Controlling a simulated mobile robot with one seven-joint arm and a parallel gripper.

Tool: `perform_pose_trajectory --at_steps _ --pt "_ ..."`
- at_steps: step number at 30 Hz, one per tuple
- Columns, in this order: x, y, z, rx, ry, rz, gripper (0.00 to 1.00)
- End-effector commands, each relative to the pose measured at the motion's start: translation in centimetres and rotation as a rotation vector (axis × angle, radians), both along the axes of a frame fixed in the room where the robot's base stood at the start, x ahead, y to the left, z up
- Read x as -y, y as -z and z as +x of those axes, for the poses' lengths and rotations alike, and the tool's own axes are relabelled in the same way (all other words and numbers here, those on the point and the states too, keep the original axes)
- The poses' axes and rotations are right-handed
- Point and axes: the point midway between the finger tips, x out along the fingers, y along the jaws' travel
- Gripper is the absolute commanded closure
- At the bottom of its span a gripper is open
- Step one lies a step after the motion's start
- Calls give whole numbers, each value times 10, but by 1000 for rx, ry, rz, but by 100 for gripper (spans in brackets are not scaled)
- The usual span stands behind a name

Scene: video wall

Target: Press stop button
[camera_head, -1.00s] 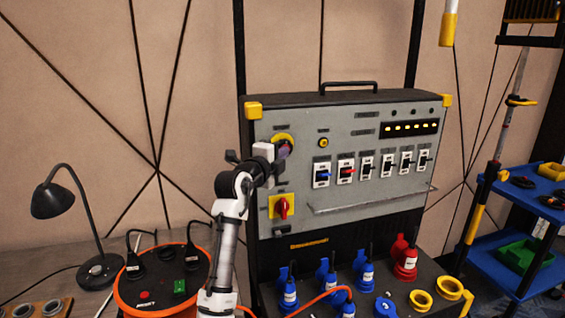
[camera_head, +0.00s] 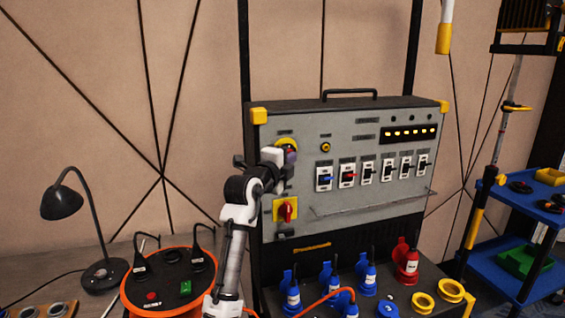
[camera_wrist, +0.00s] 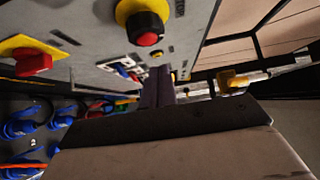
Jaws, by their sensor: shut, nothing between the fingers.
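The stop button is a round red button with a dark side on a yellow base, high on the left of the grey control panel. In the wrist view the red button (camera_wrist: 147,38) shows whole, above the fingers. In the head view only part of its yellow base (camera_head: 289,140) shows; my gripper (camera_head: 290,156) hides the red cap. My gripper's dark purple fingers (camera_wrist: 157,88) are together and empty, pointing toward the panel. In the wrist view they appear apart from the red cap, below it in the picture.
A red rotary switch on a yellow plate (camera_head: 287,210) sits below the button. A row of breakers (camera_head: 368,172) and a small yellow-ringed button (camera_head: 325,147) lie to the right. A horizontal rail (camera_head: 370,203) crosses the lower panel. An orange cable reel (camera_head: 170,280) stands left.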

Motion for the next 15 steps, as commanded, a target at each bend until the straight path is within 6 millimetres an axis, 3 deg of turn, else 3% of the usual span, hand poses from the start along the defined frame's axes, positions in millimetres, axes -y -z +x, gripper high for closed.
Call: perform_pose_trajectory --at_steps 1,9,15 --pt "4 0 -1 1 2 0 100" --pt "-28 3 -60 4 -1 -1 100" --pt "-40 1 -84 3 1 -1 100"
